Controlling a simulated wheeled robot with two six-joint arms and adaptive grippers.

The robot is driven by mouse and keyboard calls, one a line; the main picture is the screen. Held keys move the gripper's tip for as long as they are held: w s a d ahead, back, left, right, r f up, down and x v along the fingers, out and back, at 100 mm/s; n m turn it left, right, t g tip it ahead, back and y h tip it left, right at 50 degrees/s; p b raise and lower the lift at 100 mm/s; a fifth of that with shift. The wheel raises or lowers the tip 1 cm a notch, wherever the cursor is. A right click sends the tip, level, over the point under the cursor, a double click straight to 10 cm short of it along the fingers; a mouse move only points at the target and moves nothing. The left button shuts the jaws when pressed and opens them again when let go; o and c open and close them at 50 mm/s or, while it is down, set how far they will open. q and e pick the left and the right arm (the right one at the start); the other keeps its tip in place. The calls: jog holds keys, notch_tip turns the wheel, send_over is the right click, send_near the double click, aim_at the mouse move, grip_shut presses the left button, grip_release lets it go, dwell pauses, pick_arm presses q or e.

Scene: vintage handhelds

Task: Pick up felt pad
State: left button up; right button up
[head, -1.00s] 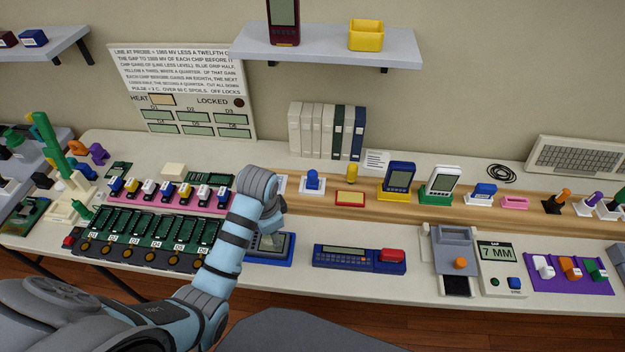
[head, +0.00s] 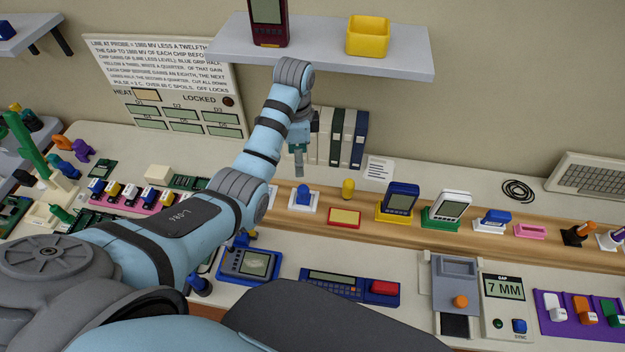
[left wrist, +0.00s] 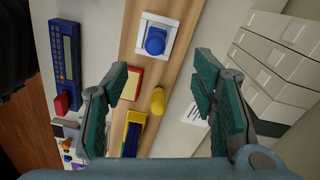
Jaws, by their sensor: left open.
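A flat red-rimmed pad with a pale yellow top (head: 344,217), the thing that best fits the felt pad, lies on the wooden strip of the bench. It also shows in the left wrist view (left wrist: 133,82), beside my left finger. My left gripper (head: 299,168) hangs above the back of the bench, up and left of the pad, pointing down. In the left wrist view its jaws (left wrist: 160,82) are wide open and empty, well above the strip. The pad is apart from the fingers. My right gripper is not in view.
A yellow peg (head: 348,188) stands just behind the pad. A blue knob on a white base (head: 304,198) is to its left, a blue handheld in a yellow dock (head: 398,203) to its right. Binders (head: 350,138) stand behind. A shelf (head: 330,50) overhangs my arm.

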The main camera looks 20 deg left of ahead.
aim_at(303, 188)
pick_arm(q)
notch_tip(303, 188, down, 3)
jog(key=shift+s+f+b, duration=0.1)
jog(key=shift+f+b, duration=0.1)
jog(key=shift+b, duration=0.95)
jog(key=f, duration=0.2)
jog(key=s+f, duration=0.1)
jog(key=f, duration=0.1)
jog(key=shift+s+f, duration=0.1)
jog(key=shift+f, duration=0.2)
jog(key=f, duration=0.2)
jog(key=f+b, duration=0.1)
jog(key=f, duration=0.1)
jog(key=w+d+f, duration=0.1)
jog(key=f, duration=0.1)
jog(key=shift+b, duration=0.4)
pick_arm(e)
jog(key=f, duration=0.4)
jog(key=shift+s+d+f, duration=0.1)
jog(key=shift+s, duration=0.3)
pick_arm(q)
jog(key=shift+s+r, duration=0.1)
jog(key=shift+c, duration=0.5)
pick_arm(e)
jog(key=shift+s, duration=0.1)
pick_arm(q)
grip_shut()
